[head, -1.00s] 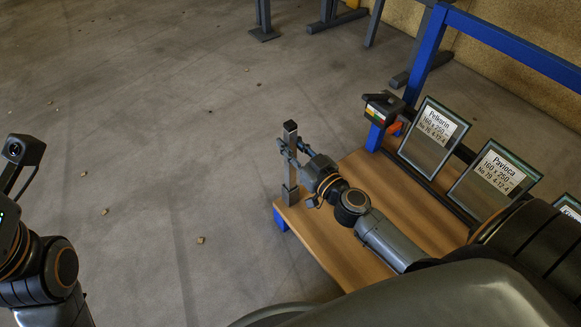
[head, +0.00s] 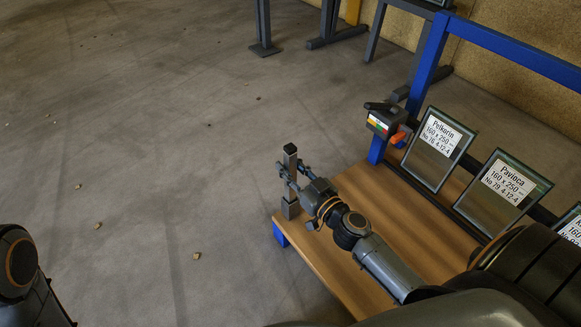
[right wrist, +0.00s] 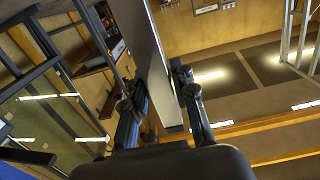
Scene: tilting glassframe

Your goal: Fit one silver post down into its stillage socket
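In the right wrist view the post (right wrist: 160,65) runs between the two fingers of the gripper (right wrist: 160,92). Only a link of my left arm shows at the lower left of the head view; its gripper is out of frame.
Labelled glass panes (head: 438,148) and (head: 502,188) lean along the right side of the deck. A dark device with an orange part (head: 388,122) sits by the blue frame (head: 430,55). Grey stands (head: 264,30) are behind. The floor at left is largely open.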

